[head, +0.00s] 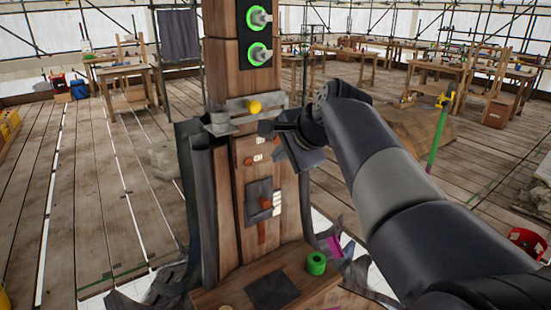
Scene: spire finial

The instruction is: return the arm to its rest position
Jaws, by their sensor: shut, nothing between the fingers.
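My gripper (268,127) is in the middle of the head view, at the end of my dark arm, which reaches in from the lower right. It points left, in front of the wooden spire post (228,180), just below a grey metal bracket (232,117) with a yellow knob (254,106). The gripper is shut and holds nothing. I cannot tell whether it touches the post. The wrist and gripper hide part of the post's right side.
Two green-ringed metal fittings (259,54) sit higher on the post. A green ring-shaped piece (316,263) and a dark square patch (272,290) are on the wooden base ledge. Dark sheeting (196,190) hangs beside the post. Workbenches (437,82) stand behind; the plank floor (90,180) at left is largely clear.

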